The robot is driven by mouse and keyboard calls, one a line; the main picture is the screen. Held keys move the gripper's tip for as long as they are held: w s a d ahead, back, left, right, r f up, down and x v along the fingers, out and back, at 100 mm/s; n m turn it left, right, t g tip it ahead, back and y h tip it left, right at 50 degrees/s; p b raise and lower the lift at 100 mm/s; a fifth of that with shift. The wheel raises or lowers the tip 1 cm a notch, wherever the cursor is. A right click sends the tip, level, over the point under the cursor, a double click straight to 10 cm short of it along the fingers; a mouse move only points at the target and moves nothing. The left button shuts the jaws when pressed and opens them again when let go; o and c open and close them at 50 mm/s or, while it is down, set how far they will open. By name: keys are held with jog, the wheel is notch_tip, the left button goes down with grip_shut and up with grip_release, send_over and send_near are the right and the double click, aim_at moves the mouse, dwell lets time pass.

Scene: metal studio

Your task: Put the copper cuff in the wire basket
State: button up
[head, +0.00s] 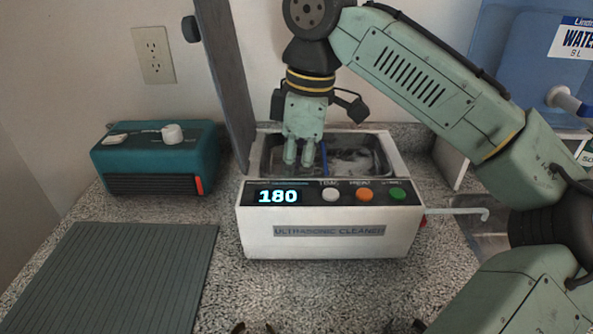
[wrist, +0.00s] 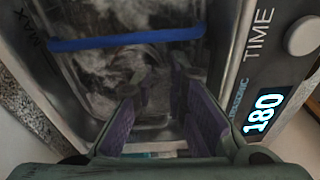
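My gripper (head: 298,160) points down into the left part of the open tank of the white ultrasonic cleaner (head: 330,243). In the wrist view my gripper (wrist: 160,88) has its two purple-padded fingers apart, with a gap between them and nothing clearly held. The tank (wrist: 95,95) has shiny, mottled reflections inside, and I cannot make out the copper cuff there. A blue strip (wrist: 125,40) crosses the tank, and it also shows in the head view (head: 323,158). No wire basket can be made out in either view.
A teal box with a white knob (head: 155,160) stands left of the cleaner. A grey ribbed mat (head: 125,280) lies front left. A grey upright panel (head: 227,85) rises behind the cleaner's left side. A hooked rod (head: 460,212) sticks out right. A blue water container (head: 540,75) stands back right.

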notch_tip(320, 180, up, 12)
jog(key=d+p, duration=0.1)
jog(key=shift+d, duration=0.2)
jog(key=shift+c, duration=0.3)
dwell(1.0)
